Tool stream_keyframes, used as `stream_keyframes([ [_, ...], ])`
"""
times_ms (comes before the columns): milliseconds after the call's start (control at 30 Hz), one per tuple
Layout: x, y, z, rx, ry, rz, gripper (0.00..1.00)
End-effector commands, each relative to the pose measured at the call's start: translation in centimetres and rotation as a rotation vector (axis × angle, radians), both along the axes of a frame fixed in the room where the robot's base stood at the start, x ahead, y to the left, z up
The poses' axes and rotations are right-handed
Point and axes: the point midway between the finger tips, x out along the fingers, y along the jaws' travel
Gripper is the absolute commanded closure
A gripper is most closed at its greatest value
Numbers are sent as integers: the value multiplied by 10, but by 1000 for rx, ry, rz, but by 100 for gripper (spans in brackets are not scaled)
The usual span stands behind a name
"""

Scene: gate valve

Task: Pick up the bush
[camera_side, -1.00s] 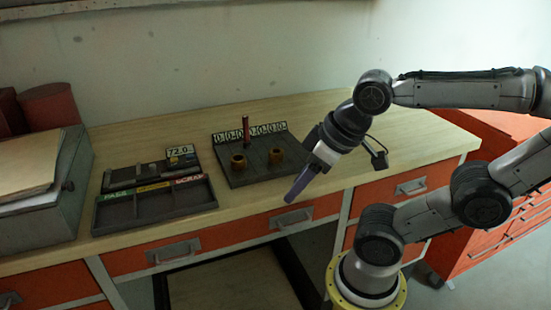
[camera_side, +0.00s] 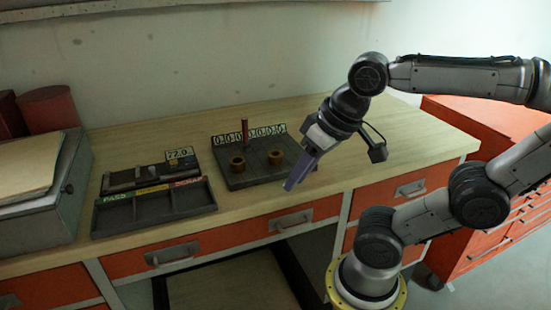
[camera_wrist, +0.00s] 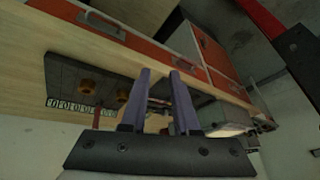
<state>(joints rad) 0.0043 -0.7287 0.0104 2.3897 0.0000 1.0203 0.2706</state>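Two brass ring-shaped bushes stand on a dark plate (camera_side: 238,178) on the bench: a left one (camera_side: 238,163) and a right one (camera_side: 275,157). A red pin (camera_side: 245,130) rises behind them. In the wrist view the bushes (camera_wrist: 88,86) (camera_wrist: 123,95) lie left of the fingers, on the dark plate (camera_wrist: 62,72). My gripper (camera_side: 289,186) points down and left, near the plate's front right corner and apart from both bushes. Its purple fingers are spread with a gap between their tips in the wrist view (camera_wrist: 160,72). I see nothing held.
A row of number tiles (camera_side: 250,135) lines the plate's back edge. A labelled sorting tray (camera_side: 155,208) and a dark fixture (camera_side: 150,174) with a "72.0" sign stand to the left. A grey box (camera_side: 40,215) is at far left. The bench's right side is clear.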

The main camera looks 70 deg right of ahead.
Motion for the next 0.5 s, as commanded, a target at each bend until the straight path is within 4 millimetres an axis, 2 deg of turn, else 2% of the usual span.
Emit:
stream_keyframes([
  [33, 9, -3, 12, 29, 21, -82, 71],
  [167, 33, -19, 39, 100, 84, -318, 71],
  [267, 58, -40, 56, 153, 139, -528, 71],
  [400, 95, -88, 69, 217, 224, -842, 71],
  [500, 116, -128, 68, 249, 278, -1027, 71],
])
